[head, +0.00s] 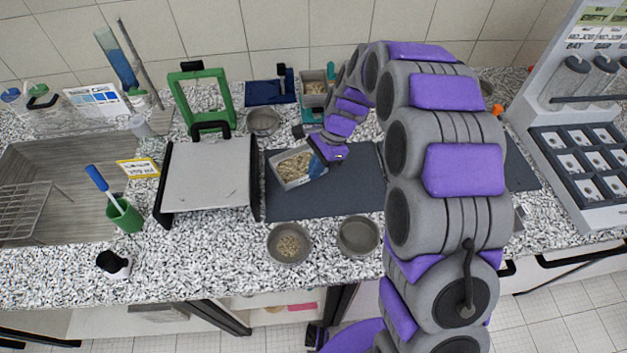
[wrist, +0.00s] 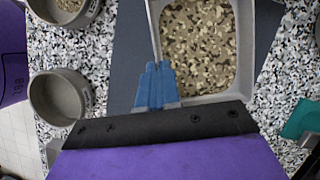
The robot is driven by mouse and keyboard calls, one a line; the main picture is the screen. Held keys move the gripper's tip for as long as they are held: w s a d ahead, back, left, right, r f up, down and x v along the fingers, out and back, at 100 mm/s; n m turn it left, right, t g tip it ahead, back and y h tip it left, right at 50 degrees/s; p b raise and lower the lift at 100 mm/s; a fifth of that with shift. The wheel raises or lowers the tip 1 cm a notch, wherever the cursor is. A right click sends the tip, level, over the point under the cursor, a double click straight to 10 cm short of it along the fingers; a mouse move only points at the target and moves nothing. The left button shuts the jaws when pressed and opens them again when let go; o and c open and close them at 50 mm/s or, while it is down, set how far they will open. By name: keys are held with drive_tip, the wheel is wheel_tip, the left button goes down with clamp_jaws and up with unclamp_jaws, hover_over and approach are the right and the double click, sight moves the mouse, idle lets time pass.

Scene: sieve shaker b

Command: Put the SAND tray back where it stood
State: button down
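A light grey tray (head: 290,182) filled with tan and brown granules is over the dark mat (head: 330,204), right of the grey flat-topped device. No label on it is legible. In the wrist view the tray (wrist: 246,45) fills the upper middle. My gripper (head: 321,153) is at the tray's right side in the head view. In the wrist view its blue fingers (wrist: 155,88) are together over the tray's wall near a corner and hide that part. I cannot tell whether the tray touches the mat. Another grey tray with granules (head: 315,90) stands at the back.
The flat-topped device (head: 208,175) stands left of the mat. A bowl with granules (head: 289,243) and an empty bowl (head: 358,236) are in front; another bowl (head: 263,122) is behind. A green frame (head: 202,100) stands back left. My arm hides the right of the mat.

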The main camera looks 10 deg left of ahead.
sight(312, 188)
drive_tip(key=f, duration=0.2)
drive_tip(key=a+f+b, duration=0.1)
drive_tip(key=f, duration=0.2)
drive_tip(key=shift+f, duration=0.15)
drive_tip(key=shift+d, duration=0.2)
drive_tip(key=shift+d, duration=0.1)
drive_tip(key=c, duration=1.7)
unclamp_jaws()
drive_tip(key=shift+c, duration=0.2)
drive_tip(key=o, duration=0.4)
drive_tip(key=p+v, duration=0.3)
drive_tip(key=v, duration=0.9)
drive_tip(key=shift+s, duration=0.1)
drive_tip(key=shift+r, duration=0.2)
